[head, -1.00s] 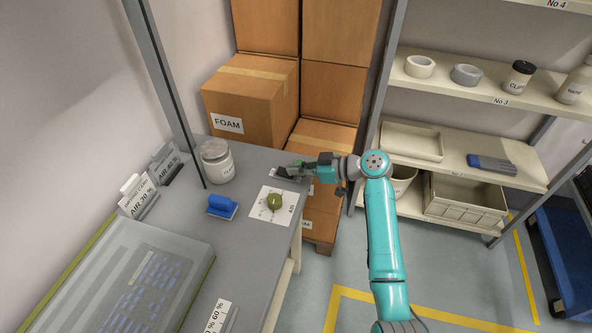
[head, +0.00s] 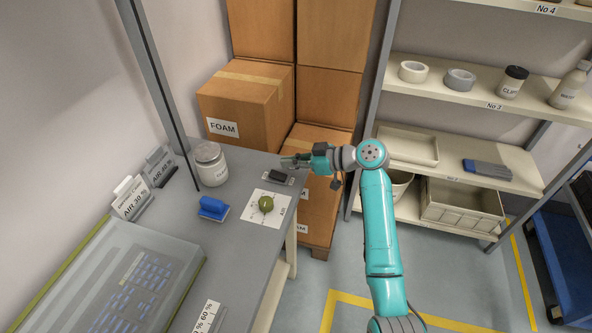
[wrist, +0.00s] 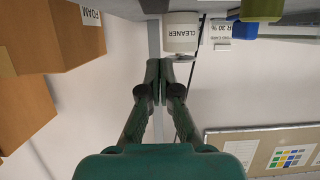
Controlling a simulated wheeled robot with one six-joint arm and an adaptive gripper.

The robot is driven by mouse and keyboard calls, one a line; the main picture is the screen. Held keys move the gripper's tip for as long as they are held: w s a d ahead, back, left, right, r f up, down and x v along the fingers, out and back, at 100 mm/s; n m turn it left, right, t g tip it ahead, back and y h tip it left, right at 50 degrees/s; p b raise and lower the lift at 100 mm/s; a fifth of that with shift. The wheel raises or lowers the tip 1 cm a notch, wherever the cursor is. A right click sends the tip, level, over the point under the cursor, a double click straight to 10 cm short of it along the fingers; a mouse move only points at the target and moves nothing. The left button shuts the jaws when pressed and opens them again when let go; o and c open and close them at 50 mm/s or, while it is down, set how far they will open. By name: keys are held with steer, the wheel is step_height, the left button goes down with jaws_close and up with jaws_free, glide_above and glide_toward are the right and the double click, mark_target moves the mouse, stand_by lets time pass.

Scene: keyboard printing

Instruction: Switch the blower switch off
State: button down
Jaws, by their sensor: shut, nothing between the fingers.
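The blower switch (head: 281,177) is a dark rocker on a pale plate at the far right corner of the grey table. Its on or off position is too small to tell. My gripper (head: 285,161) is just behind and above it in the head view, apart from it as far as I can see. In the wrist view my gripper (wrist: 165,64) has its two dark green fingers shut together, with nothing between them. I cannot make out the switch in the wrist view.
A green knob (head: 266,204) on a white card sits in front of the switch. A blue-handled block (head: 213,208) and a cleaner jar (head: 211,165) stand to the left. Cardboard boxes (head: 240,110) stand behind the table. A shelf (head: 470,90) is at right.

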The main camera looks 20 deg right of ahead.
steer(key=f+v, duration=0.2)
steer(key=v, duration=0.8)
steer(key=shift+s+d, duration=0.2)
steer(key=shift+d, duration=0.1)
steer(key=shift+f, duration=0.1)
steer(key=s+a+f+m+t+h, duration=0.1)
steer(key=s+a+f+m+h, duration=0.15)
steer(key=f, duration=0.45)
steer(key=s+a+f+m+t+h, duration=0.1)
steer(key=s+a+f+m, duration=0.25)
steer(key=f, duration=0.45)
steer(key=s+a+f+m+t+h, duration=0.1)
steer(key=s+f+m+h, duration=0.1)
steer(key=s+f, duration=0.35)
steer(key=s+f+m+h, duration=0.2)
steer(key=s+h, duration=0.1)
steer(key=s, duration=0.6)
steer(key=s+r+m+t+h, duration=0.1)
steer(key=s+r+m+h, duration=0.15)
steer(key=s, duration=1.35)
steer(key=s+r+n+t, duration=0.1)
steer(key=s+r+t, duration=0.1)
steer(key=s+r, duration=1)
steer(key=shift+a+r+n, duration=0.35)
steer(key=shift+a+r, duration=0.1)
steer(key=shift+r, duration=0.1)
